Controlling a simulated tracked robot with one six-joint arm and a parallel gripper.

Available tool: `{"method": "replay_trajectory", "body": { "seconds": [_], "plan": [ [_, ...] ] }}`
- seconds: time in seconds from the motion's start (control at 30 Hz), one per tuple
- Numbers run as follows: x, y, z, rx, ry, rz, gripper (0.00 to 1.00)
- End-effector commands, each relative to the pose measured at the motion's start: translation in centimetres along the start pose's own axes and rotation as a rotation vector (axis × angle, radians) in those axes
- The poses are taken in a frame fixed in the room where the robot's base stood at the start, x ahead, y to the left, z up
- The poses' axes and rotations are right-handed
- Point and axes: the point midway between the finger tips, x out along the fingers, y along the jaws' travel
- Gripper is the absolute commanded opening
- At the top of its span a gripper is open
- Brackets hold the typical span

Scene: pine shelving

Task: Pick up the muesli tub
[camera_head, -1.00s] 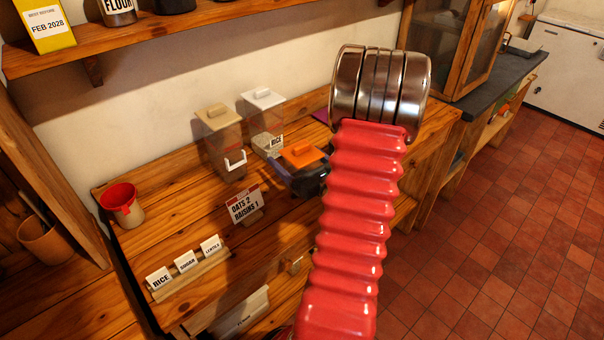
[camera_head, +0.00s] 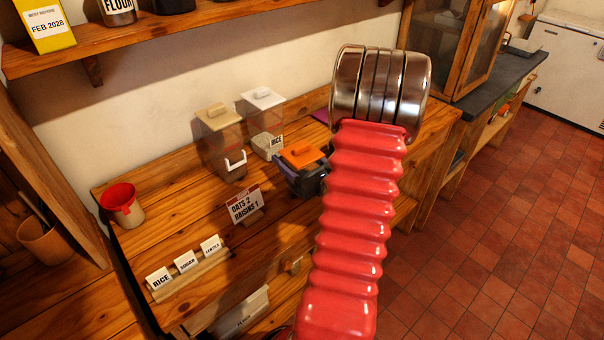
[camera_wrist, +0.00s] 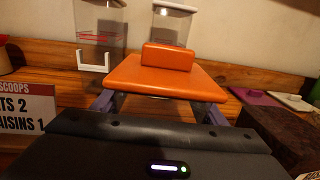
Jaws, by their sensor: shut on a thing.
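The muesli tub, which I take to be the one with the orange lid (camera_head: 303,156), is at the middle of the wooden counter, behind my arm's left side. In the wrist view its orange lid (camera_wrist: 150,82) with a raised handle fills the centre, level and upright. My gripper (camera_head: 304,178) is shut on the tub, with dark fingers along its two sides just below the lid. In the wrist view my gripper (camera_wrist: 160,106) hides most of the tub's body. I cannot tell whether the tub's base is off the counter.
A clear tan-lidded bin (camera_head: 220,145) and a white-lidded bin (camera_head: 262,120) stand behind and left. A card reading OATS 2, RAISINS 1 (camera_head: 244,205) stands to the left. A red-rimmed cup (camera_head: 122,204) and a label rack (camera_head: 188,279) are farther left. A shelf (camera_head: 180,35) hangs above.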

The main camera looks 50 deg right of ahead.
Motion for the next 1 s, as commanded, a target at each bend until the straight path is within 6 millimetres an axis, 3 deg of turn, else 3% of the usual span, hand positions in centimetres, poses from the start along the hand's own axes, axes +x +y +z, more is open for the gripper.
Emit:
{"method": "replay_trajectory", "body": {
  "seconds": [0.1, 0.57, 1.0],
  "plan": [
    [0.0, 0.0, 0.0, 0.0, 0.0, 0.0, 0.35],
    [0.0, 0.0, 0.8, -0.002, -0.003, 0.0, 0.35],
    [0.0, -0.1, 6.2, -0.005, -0.005, -0.001, 0.35]
  ]
}}
